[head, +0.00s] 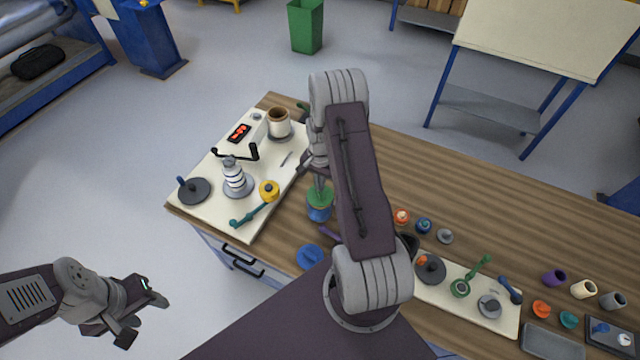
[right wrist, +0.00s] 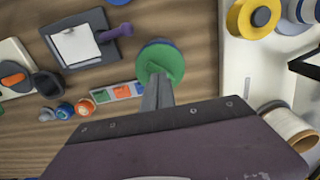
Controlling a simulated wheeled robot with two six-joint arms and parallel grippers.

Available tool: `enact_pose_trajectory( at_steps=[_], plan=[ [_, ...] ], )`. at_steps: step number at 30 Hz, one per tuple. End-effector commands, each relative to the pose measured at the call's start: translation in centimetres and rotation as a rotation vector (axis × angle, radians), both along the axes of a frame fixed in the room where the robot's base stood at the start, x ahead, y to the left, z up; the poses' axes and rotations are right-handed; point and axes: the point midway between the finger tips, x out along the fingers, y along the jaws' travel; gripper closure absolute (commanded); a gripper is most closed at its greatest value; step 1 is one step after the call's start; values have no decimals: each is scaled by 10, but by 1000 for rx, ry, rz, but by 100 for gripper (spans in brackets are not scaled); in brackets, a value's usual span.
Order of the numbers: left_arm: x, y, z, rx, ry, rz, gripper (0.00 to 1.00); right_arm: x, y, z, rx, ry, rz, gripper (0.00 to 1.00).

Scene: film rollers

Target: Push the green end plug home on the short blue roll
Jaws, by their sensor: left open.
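The short blue roll (head: 319,213) stands upright on the wooden table, just right of the white board. The green end plug (head: 321,194) sits on its top; how deep it is seated I cannot tell. In the right wrist view the green plug (right wrist: 172,62) covers most of the roll, and a blue edge of the roll (right wrist: 149,42) shows beyond it. My right gripper (right wrist: 156,84) is shut, its fingertips over the plug; whether they touch it is unclear. My left gripper (head: 146,311) is open and empty, off the table at the lower left.
The white board (head: 217,214) left of the roll bears a yellow roll (head: 269,190), a teal-handled tool (head: 252,216) and a stack of rings (head: 234,178). A blue disc (head: 310,257) lies near the front edge. Small plugs (head: 424,226) and a second board (head: 440,297) are at right.

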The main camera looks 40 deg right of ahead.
Motion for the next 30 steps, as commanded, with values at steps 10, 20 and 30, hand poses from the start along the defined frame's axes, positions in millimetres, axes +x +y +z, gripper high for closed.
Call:
enact_pose_trajectory(
  at_steps=[10, 20, 30],
  plan=[
    [0, 0, 0, 0, 0, 0, 52, 0, 0, 0, 0, 0, 0, 100],
    [0, 0, -3, 0, 0, 0, 52, 0, 0, -4, 0, 0, 0, 100],
    [0, 0, -6, 0, 0, 0, 52, 0, 0, -8, 0, 0, 0, 100]
  ],
)
